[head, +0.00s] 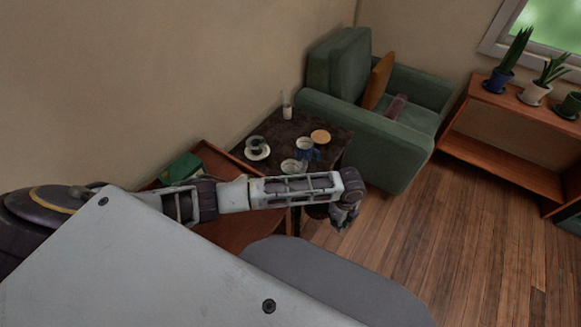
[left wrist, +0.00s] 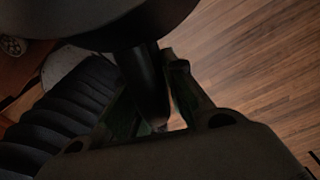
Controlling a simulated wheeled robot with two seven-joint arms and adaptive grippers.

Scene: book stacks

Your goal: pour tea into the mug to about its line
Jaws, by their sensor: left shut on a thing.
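My left gripper (head: 344,215) hangs past the front of the small dark table (head: 280,130), above the wood floor. In the left wrist view the gripper (left wrist: 160,120) is shut on a dark bar, seemingly the handle of a dark rounded vessel (left wrist: 110,20). The vessel's spout and contents are hidden. In the head view only a dark bit shows under my forearm. A blue mug (head: 307,150) and a pale green mug or cup (head: 291,167) stand near the table's front, beyond my forearm. No fill line can be made out. My right gripper is out of view.
A cup-like green thing sits on a white saucer (head: 257,153). A round tan disc (head: 320,136) and a small white bottle (head: 287,110) are also on the table. A green armchair (head: 375,130) stands behind right. The floor (head: 440,240) at right is clear.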

